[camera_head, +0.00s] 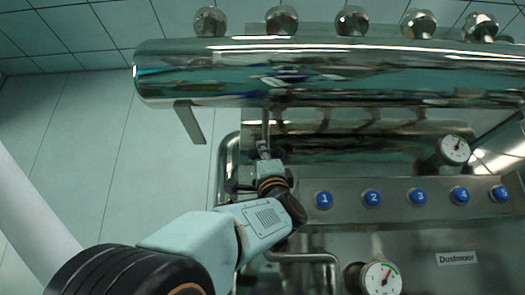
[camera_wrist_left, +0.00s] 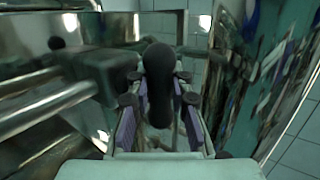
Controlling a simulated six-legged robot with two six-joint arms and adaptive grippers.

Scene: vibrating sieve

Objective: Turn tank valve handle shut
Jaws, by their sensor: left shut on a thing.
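My left gripper (camera_head: 263,148) reaches up below the shiny horizontal tank (camera_head: 330,75), near the left end of the machine. In the left wrist view, the black valve handle (camera_wrist_left: 159,75) stands between the two fingers of my left gripper (camera_wrist_left: 160,128), which is shut on it. In the head view the handle is too small and too covered by the gripper to make out. My right gripper is not in view.
Several round metal knobs (camera_head: 282,19) line the tank's top. A bracket (camera_head: 190,121) hangs at its left. Blue numbered buttons (camera_head: 324,200), a lower gauge (camera_head: 381,279) and an upper gauge (camera_head: 454,149) sit on the right. Tiled floor (camera_head: 60,150) at left is clear.

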